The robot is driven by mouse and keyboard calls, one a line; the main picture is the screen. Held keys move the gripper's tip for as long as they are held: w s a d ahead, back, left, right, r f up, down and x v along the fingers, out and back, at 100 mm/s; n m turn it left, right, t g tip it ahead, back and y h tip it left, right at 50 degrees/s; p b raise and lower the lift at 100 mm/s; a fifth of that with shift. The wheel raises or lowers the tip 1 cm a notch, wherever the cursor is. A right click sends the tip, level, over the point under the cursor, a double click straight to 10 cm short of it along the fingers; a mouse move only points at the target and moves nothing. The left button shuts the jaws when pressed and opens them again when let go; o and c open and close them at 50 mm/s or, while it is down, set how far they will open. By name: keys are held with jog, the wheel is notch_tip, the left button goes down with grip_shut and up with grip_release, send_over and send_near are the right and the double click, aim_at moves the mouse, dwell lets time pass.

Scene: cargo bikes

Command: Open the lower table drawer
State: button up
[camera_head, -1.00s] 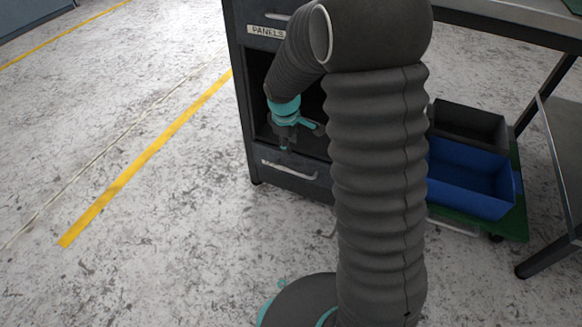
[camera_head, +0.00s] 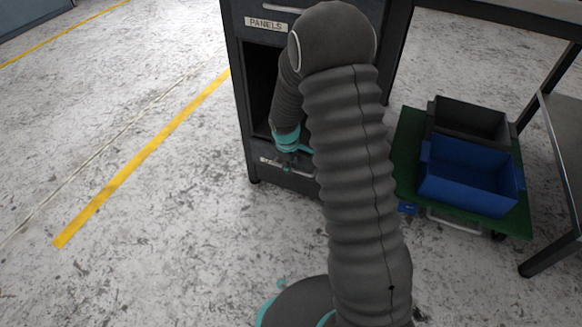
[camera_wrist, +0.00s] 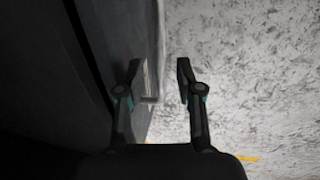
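The lower drawer (camera_head: 268,176) is the dark bottom front of the cabinet and appears shut. Its pale bar handle (camera_head: 268,160) runs across it, partly hidden by my gripper (camera_head: 287,163). My gripper is at the height of the handle, in front of the drawer. In the wrist view my gripper (camera_wrist: 159,70) is open, its two fingers well apart. The handle (camera_wrist: 150,99) shows between the fingers, close to the left one, along the grey drawer front (camera_wrist: 125,40). I cannot tell whether a finger touches it.
An upper drawer with a PANELS label (camera_head: 266,24) is above a dark open bay in the cabinet. To the right, a green trolley (camera_head: 407,165) carries a blue bin (camera_head: 465,190) and a dark bin (camera_head: 470,115). The floor in front and to the left is clear.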

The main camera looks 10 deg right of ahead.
jog(key=shift+f, duration=0.45)
grip_shut()
